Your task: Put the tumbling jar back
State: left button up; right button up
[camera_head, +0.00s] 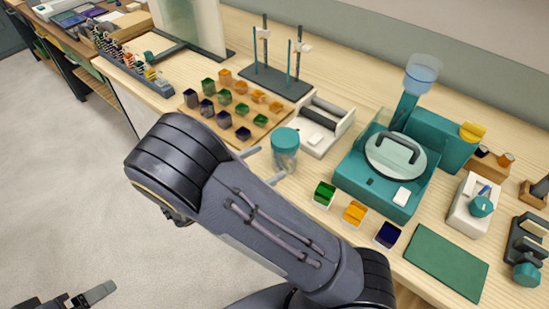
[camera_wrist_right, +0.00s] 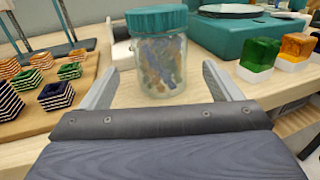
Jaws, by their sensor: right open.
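The tumbling jar (camera_head: 285,142), a clear jar with a teal lid, stands upright on the wooden bench between the board of cups and the teal machine. In the right wrist view the jar (camera_wrist_right: 162,62) shows small coloured pieces inside. My right gripper (camera_head: 264,165) is open, its fingers pointing at the jar. In the wrist view one finger (camera_wrist_right: 160,85) shows each side of the jar; whether the jar is between the tips is hard to tell. My left gripper (camera_head: 92,296) is at the bottom left, away from the bench, partly cut off.
A wooden board (camera_head: 262,131) of coloured cups lies left of the jar. A white box (camera_head: 322,125) stands just behind it. The teal machine (camera_head: 375,185) is to the right. Green, orange and blue blocks (camera_head: 354,212) line the front. A green mat (camera_head: 446,262) lies at right.

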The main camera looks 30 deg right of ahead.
jog(key=a, duration=0.7)
jog(key=shift+s+a+b, duration=0.3)
jog(key=shift+s+a, duration=0.1)
jog(key=shift+s, duration=0.05)
